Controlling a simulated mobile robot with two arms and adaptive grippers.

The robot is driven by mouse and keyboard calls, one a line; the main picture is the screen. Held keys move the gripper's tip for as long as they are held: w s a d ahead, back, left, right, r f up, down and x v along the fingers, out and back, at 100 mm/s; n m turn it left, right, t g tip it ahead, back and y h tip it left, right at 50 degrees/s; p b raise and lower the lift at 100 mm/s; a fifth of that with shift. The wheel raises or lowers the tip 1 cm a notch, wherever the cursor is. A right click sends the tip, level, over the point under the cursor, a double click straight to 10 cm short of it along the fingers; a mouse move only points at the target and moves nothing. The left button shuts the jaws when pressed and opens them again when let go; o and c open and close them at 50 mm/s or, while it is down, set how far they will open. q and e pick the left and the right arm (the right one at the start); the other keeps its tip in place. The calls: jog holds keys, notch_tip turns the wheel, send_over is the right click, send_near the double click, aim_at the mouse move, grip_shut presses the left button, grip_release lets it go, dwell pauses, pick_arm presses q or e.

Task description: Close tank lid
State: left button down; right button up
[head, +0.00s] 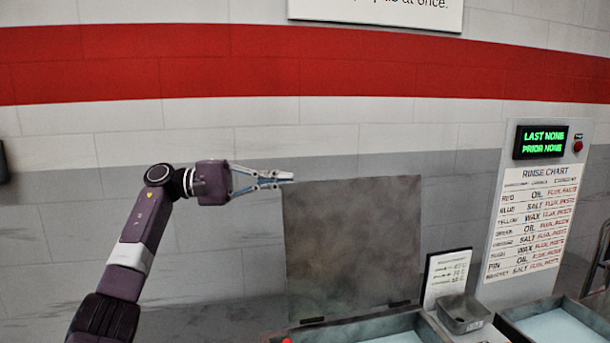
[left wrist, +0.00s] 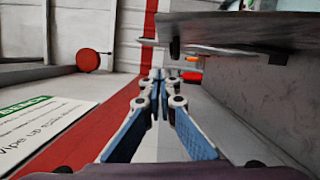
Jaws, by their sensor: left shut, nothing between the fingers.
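The tank lid (head: 352,245) is a mottled grey-brown flat panel. It stands upright, open, with its hinges along its bottom edge at the back of the tank (head: 425,325). Pale blue liquid shows at the bottom of the head view inside the tank. My left gripper (head: 290,177) is shut and empty, pointing right, at the lid's upper left corner in the picture. I cannot tell whether it touches the lid. Its closed fingers also show in the left wrist view (left wrist: 158,75). My right gripper is not in view.
A second tank (head: 565,318) with pale blue liquid lies at the right, its opening uncovered. A small metal tray (head: 464,313) and a printed card (head: 446,277) stand between the tanks. A rinse chart panel (head: 535,215) stands behind. The wall left of the lid is clear.

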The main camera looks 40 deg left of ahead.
aim_at(306, 182)
pick_arm(q)
jog(key=d+p, duration=0.2)
jog(key=d, duration=0.4)
jog(key=shift+w+r, duration=0.15)
jog(key=shift+r, duration=0.15)
jog(key=shift+d, duration=0.15)
